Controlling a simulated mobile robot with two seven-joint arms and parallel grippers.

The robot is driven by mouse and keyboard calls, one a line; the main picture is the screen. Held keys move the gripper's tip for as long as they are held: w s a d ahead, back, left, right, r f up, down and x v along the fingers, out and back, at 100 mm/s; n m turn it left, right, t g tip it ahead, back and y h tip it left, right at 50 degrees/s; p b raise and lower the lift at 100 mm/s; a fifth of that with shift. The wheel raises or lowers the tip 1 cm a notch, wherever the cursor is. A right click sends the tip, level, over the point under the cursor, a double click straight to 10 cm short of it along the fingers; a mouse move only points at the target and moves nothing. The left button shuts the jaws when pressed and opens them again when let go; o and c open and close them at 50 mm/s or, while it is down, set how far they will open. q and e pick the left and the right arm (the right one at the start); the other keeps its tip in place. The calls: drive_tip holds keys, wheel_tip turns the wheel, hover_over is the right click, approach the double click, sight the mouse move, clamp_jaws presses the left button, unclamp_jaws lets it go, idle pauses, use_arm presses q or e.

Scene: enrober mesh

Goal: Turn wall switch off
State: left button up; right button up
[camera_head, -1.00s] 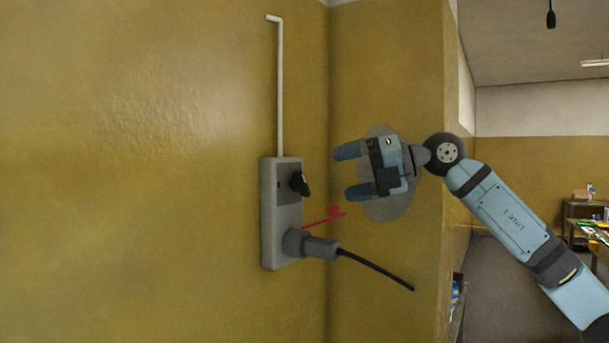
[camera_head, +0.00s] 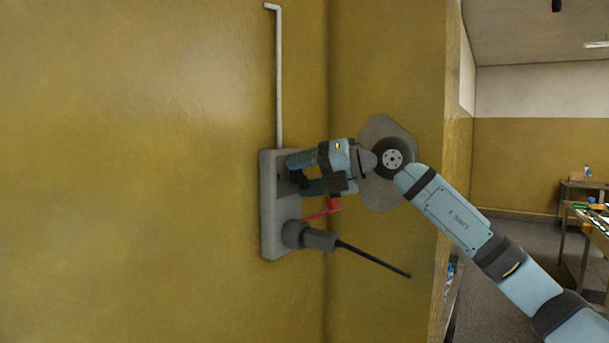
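The wall switch is a grey box (camera_head: 269,222) on the yellow wall, with a black knob (camera_head: 297,178) on its upper front. My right gripper (camera_head: 301,174) is at the box, its two blue fingers one above and one below the knob. The fingers stand apart, and the knob shows partly between them. I cannot tell whether they touch it. The gripper hides much of the box's upper front. My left gripper is not in view.
A grey plug (camera_head: 308,236) with a black cable (camera_head: 373,258) sticks out of the lower box. A red tag (camera_head: 327,209) hangs beside it, just below my gripper. A white conduit (camera_head: 279,80) runs up the wall. A wall corner stands behind; tables (camera_head: 588,220) are far right.

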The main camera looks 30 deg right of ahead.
drive_tip(key=shift+c, duration=1.1)
drive_tip(key=shift+r+n+h, duration=0.1)
drive_tip(key=shift+n+h, duration=0.3)
drive_tip(key=shift+n, duration=0.4)
drive_tip(key=n+h+b, duration=0.1)
drive_tip(key=n+h, duration=0.1)
drive_tip(key=n, duration=0.1)
drive_tip(key=shift+a, duration=0.1)
drive_tip(key=shift+n+t+h+b, duration=0.3)
drive_tip(key=shift+n+h+b, duration=0.35)
drive_tip(key=shift+n, duration=0.35)
drive_tip(key=shift+s+n+h, duration=0.1)
drive_tip(key=shift+n+h, duration=0.25)
drive_tip(key=shift+n, duration=0.05)
drive_tip(key=o, duration=0.9)
